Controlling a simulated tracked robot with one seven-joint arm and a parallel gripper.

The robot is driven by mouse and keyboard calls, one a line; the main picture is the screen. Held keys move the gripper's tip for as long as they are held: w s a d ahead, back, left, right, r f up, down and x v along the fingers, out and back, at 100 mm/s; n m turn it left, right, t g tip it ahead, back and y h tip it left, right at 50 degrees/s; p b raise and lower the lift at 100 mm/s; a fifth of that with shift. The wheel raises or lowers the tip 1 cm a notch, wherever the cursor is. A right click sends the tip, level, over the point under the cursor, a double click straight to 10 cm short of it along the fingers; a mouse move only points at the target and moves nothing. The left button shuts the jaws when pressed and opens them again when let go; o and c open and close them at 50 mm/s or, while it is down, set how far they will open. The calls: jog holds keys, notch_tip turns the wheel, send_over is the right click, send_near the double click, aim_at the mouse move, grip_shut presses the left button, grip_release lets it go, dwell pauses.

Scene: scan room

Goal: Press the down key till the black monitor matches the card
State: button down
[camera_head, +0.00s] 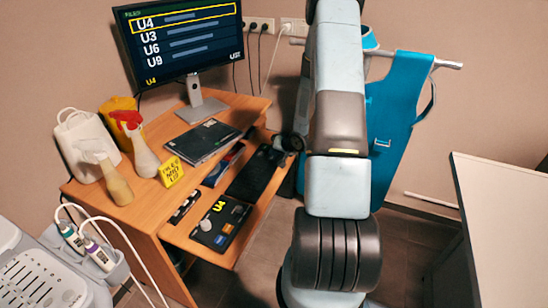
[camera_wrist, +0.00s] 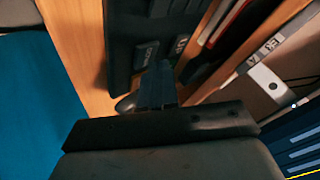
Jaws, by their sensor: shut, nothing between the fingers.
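The black monitor (camera_head: 185,40) stands at the back of the desk. Its list reads U4, U3, U6, U9; a yellow frame is around the top row, U4, and a small yellow U4 is at the bottom. A black card or pad (camera_head: 230,212) on the lower shelf appears to bear a yellow U4. A long black key unit (camera_head: 253,174) lies farther along that shelf.
A dark booklet (camera_head: 203,141), a yellow sign (camera_head: 171,172) and spray bottles (camera_head: 143,155) are on the desk. A teal apron (camera_head: 395,115) hangs behind my arm. A white table (camera_head: 510,220) stands at right, and a pale cart with cables is at lower left.

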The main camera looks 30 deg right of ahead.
aim_at(275, 158)
jog(key=shift+f, duration=0.4)
dwell(0.5)
jog(key=shift+r, duration=0.85)
jog(key=shift+r, duration=2.5)
